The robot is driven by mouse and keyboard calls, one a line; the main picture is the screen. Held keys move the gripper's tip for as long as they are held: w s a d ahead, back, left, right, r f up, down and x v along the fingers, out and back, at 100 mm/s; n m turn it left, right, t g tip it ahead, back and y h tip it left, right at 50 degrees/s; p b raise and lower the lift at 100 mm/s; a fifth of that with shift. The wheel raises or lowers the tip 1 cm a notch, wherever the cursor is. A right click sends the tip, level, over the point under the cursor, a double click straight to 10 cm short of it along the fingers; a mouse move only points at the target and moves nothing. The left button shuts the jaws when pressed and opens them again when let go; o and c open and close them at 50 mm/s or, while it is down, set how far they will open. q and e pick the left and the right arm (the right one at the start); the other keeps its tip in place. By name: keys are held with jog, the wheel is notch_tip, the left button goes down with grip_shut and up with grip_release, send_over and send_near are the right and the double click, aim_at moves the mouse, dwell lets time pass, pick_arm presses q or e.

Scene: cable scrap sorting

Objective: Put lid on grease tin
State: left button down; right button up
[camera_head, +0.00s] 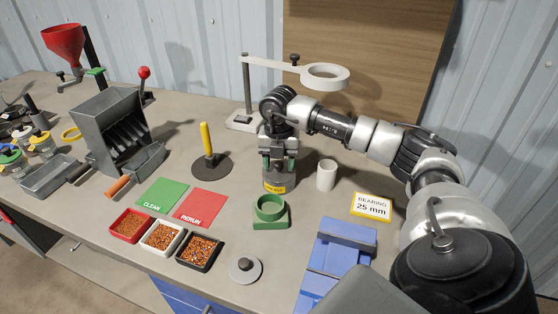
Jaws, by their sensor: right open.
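The grease tin (274,186), a grey cylinder with a yellow label, stands upright on the bench near the middle of the head view. My right gripper (278,168) points down right at the tin's top and hides its upper part. Its jaws are open; I cannot tell whether they touch the tin or whether anything sits on its top. A grey round disc with a dark knob (245,269), which looks like a lid, lies flat near the bench's front edge, apart from the gripper. My left gripper is not in view.
A green ring holder (270,211), a white cylinder (326,175) and a blue fixture (338,256) stand near the tin. Red (131,227), white (164,237) and black (200,250) trays hold copper-coloured bits. A ring stand (325,77) rises behind my right arm.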

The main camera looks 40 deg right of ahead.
aim_at(279, 163)
notch_tip(279, 163, up, 11)
jog(key=shift+b, duration=0.3)
jog(key=shift+f, duration=0.2)
